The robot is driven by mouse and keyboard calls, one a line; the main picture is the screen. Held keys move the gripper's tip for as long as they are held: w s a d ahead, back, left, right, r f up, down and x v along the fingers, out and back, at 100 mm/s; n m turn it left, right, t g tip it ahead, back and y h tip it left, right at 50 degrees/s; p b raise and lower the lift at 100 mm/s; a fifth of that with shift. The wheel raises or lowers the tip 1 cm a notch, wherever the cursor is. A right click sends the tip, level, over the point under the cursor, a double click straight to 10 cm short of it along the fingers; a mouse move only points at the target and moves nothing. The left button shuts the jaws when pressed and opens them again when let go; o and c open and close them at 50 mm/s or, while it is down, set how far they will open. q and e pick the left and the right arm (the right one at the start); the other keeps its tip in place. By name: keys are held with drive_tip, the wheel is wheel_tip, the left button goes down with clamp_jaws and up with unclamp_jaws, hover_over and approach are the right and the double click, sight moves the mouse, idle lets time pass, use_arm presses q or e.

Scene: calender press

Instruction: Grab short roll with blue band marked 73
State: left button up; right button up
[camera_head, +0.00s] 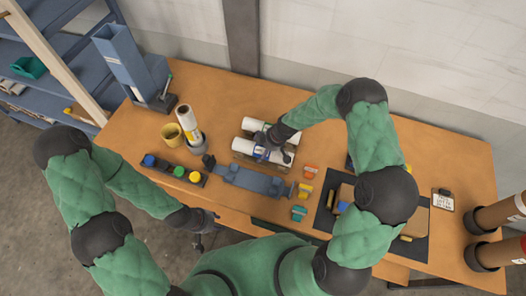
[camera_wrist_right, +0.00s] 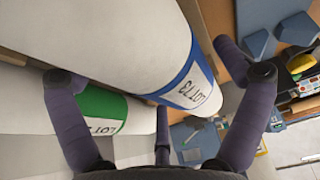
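The short white roll with a blue band (camera_wrist_right: 190,88), marked LOT 73, lies under my right gripper (camera_wrist_right: 145,60) in the right wrist view. The gripper's fingers are spread, one on each side of this roll; I cannot tell if they touch it. A second white roll with a green band (camera_wrist_right: 100,108) lies beside it, partly behind the left finger, its label partly hidden. In the head view my right gripper (camera_head: 264,146) is over the white rolls on a wooden tray (camera_head: 241,154). My left gripper (camera_head: 206,219) is low at the table's front edge, its fingers unclear.
A blue stand (camera_head: 258,181) is in front of the tray. A holder with coloured knobs (camera_head: 176,171), a yellow cup (camera_head: 172,133) and an upright roll (camera_head: 187,120) stand to the left. Orange, yellow and teal pieces (camera_head: 305,190) and a dark mat (camera_head: 416,243) are at right.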

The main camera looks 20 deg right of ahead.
drive_tip(key=c, duration=1.1)
drive_tip(key=shift+o, duration=0.2)
drive_tip(key=shift+r, duration=0.2)
